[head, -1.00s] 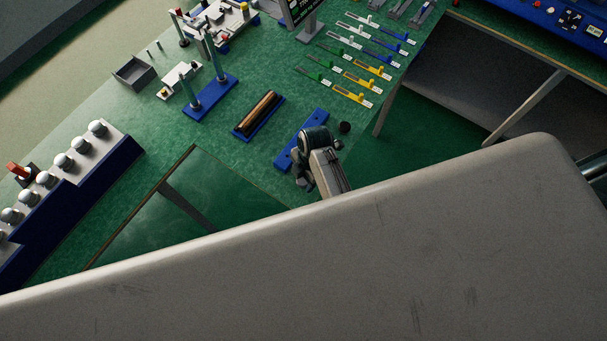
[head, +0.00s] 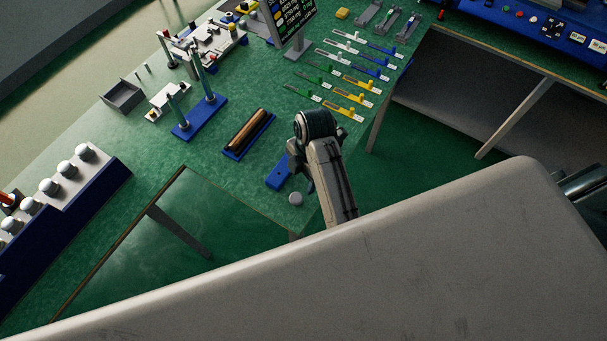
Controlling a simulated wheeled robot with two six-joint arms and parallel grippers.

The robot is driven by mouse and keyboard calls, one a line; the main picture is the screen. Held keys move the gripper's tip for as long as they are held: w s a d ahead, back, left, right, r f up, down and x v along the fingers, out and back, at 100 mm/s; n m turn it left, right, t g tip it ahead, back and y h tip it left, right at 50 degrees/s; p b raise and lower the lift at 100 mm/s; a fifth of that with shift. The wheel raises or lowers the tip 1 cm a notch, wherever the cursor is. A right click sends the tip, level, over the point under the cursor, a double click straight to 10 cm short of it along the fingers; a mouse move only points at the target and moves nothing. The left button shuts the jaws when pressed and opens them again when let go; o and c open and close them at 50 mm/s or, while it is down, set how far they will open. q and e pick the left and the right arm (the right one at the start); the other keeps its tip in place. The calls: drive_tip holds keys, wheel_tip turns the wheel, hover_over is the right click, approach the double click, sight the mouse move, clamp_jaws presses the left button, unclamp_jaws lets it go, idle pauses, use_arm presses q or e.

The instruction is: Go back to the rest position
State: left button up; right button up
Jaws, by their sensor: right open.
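My right gripper (head: 317,138) is over the front right edge of the green bench, seen from above at the end of my right arm. It is open, with no object visible in it. Its fingertips are largely hidden by the wrist. It covers part of a blue plate (head: 278,177) on the bench. A small light-grey round piece (head: 296,198) lies beside the wrist near the bench edge. My left gripper is not in view.
A blue tray with a brown roll (head: 248,133) lies left of the gripper. A blue-based press stand (head: 201,117) and a grey box (head: 123,96) stand further left. Coloured slides (head: 350,97) lie behind. Open floor (head: 425,165) lies to the right.

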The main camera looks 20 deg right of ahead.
drive_tip(key=shift+d+r, duration=0.15)
drive_tip(key=shift+r, duration=0.55)
